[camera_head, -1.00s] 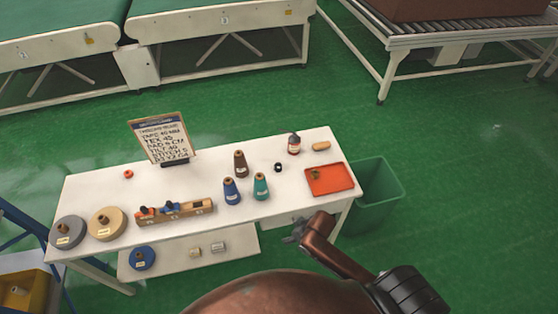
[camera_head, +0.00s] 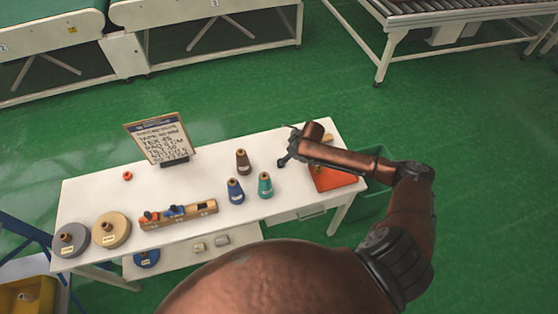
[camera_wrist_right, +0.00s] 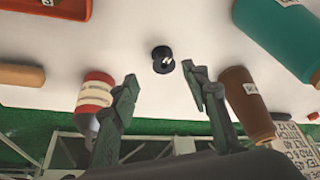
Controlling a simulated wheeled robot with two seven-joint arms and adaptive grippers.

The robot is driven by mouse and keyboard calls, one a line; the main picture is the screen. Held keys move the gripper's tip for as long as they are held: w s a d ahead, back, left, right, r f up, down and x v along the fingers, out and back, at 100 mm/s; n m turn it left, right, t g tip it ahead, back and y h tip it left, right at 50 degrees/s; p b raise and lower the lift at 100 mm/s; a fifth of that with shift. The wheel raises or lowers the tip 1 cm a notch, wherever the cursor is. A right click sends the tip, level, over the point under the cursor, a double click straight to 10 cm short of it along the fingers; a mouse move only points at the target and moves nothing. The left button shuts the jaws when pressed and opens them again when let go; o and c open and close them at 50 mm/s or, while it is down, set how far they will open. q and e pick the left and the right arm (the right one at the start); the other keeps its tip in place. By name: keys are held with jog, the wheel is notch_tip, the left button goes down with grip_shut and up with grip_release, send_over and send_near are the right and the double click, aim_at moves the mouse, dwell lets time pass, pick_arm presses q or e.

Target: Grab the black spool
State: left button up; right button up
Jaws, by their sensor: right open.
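The black spool (camera_wrist_right: 162,59) stands on the white table top (camera_wrist_right: 170,110) in the right wrist view. It lies just ahead of my right gripper (camera_wrist_right: 159,75), roughly between the lines of its two fingers and apart from them. The fingers are spread, with nothing between them. My left gripper is not in view.
A red and white bottle (camera_wrist_right: 96,98) is close to one finger, and a brown cone (camera_wrist_right: 248,103) is close to the other. A teal cone (camera_head: 265,185), a blue cone (camera_head: 235,191) and an orange-red tray (camera_head: 345,179) stand nearby. A sign board (camera_head: 160,139) stands farther left.

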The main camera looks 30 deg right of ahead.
jog(key=x, duration=0.7)
jog(key=shift+w+a+f, duration=0.2)
jog(key=shift+a+f, duration=0.1)
jog(key=c, duration=1)
